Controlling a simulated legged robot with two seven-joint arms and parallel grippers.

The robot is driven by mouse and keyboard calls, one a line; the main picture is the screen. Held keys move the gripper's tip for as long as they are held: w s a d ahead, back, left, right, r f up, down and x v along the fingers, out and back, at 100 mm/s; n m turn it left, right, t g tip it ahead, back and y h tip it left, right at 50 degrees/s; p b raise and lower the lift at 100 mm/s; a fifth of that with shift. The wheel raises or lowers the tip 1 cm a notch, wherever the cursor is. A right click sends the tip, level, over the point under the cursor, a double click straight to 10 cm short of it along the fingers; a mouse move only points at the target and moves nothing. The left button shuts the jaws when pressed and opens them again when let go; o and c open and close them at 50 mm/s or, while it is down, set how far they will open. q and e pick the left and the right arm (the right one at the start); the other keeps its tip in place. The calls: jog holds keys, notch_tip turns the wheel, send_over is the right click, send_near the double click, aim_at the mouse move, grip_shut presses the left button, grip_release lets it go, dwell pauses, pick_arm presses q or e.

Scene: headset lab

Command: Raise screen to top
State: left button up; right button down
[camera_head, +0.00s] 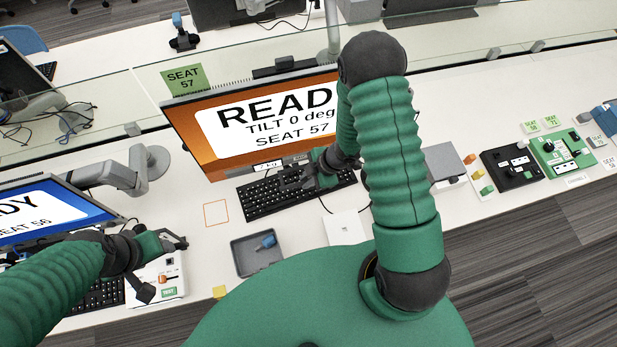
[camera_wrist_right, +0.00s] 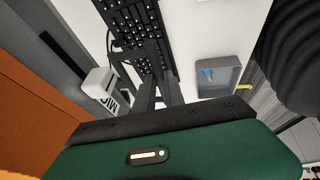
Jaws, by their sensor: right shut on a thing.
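The seat 57 screen (camera_head: 195,125) is orange with a white panel reading "READ…", "TILT 0 deg" and "SEAT 57". My right arm covers its right part. The screen also shows at the left of the right wrist view (camera_wrist_right: 30,110). My right gripper (camera_head: 292,177) is low in front of the screen's bottom edge, above the black keyboard (camera_head: 262,198). In the right wrist view its fingers (camera_wrist_right: 155,85) are close together on a dark part that I cannot clearly tell from the keyboard behind. My left gripper (camera_head: 172,244) is by a white box at the left; its opening is unclear.
A grey tray (camera_head: 240,262) with a blue item stands in front of the keyboard. A white MIC piece (camera_wrist_right: 100,85) sits beside the screen edge. A blue seat 56 screen (camera_head: 95,215) is at left, and a glass divider (camera_head: 130,85) runs behind. Small panels stand at right.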

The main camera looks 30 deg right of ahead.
jog(key=shift+w+a+r, duration=0.1)
jog(key=shift+w+r, duration=0.05)
jog(key=shift+w, duration=0.15)
jog(key=c, duration=1.6)
grip_release()
jog(key=shift+o, duration=1)
pick_arm(q)
jog(key=shift+a+f, duration=0.1)
jog(key=shift+a, duration=0.25)
pick_arm(e)
jog(key=shift+a, duration=0.1)
jog(key=shift+s, duration=0.1)
pick_arm(q)
jog(key=p+v, duration=0.3)
jog(key=shift+w+r+p, duration=0.25)
jog(key=shift+r+p, duration=0.1)
jog(key=shift+r, duration=0.1)
pick_arm(e)
jog(key=v, duration=1.6)
jog(key=shift+r, duration=0.2)
pick_arm(q)
jog(key=shift+d, duration=0.15)
pick_arm(e)
jog(key=shift+d, duration=0.25)
